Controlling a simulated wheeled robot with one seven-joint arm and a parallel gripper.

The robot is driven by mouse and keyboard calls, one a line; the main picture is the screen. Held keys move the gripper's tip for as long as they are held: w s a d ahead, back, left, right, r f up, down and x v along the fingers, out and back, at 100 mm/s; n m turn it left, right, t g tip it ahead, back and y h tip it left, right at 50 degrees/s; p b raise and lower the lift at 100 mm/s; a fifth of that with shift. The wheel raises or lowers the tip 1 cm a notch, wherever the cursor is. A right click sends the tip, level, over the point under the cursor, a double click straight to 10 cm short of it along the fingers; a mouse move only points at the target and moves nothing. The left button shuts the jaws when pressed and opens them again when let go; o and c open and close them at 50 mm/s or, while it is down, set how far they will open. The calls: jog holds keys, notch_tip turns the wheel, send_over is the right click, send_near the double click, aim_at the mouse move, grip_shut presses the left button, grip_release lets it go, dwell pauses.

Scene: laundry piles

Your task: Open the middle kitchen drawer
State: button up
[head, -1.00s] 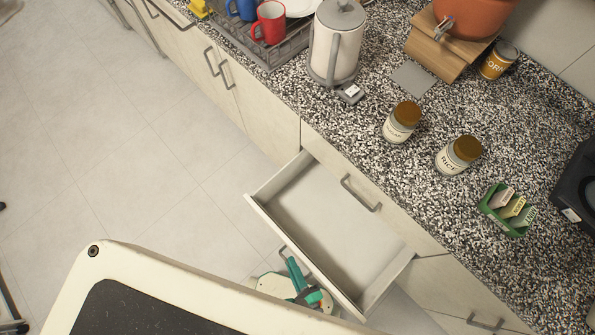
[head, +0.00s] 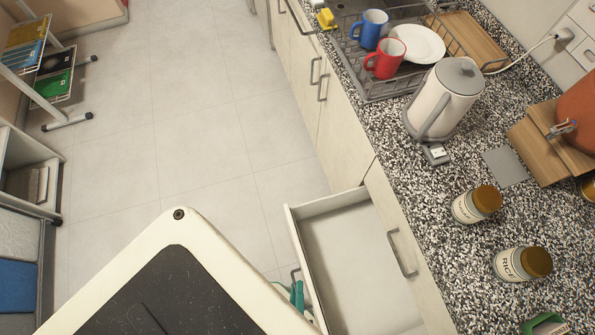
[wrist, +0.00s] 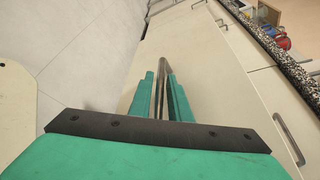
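The open drawer (head: 303,258) stands out from the cabinet, below a closed drawer front (head: 380,219) with its own grey handle (head: 401,254). The inside of the open drawer looks empty; its near end is cut off by the picture's bottom edge. My green gripper (head: 297,294) is at the outer face of the open drawer, partly hidden behind my body. In the wrist view, my gripper's green fingers (wrist: 162,95) lie close on either side of the metal drawer handle (wrist: 167,68) and look shut on it.
On the speckled counter (head: 440,215) stand a white kettle (head: 445,98), jars (head: 476,204) and a dish rack (head: 372,90) with mugs. Pale floor (head: 200,130) is clear left of the cabinets. A shelf unit (head: 30,185) and a rack (head: 50,75) stand at far left.

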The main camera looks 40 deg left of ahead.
jog(key=shift+d, duration=0.15)
jog(key=v, duration=1)
jog(key=shift+s+d, duration=0.15)
jog(key=shift+s, duration=0.25)
jog(key=shift+w+r, duration=0.1)
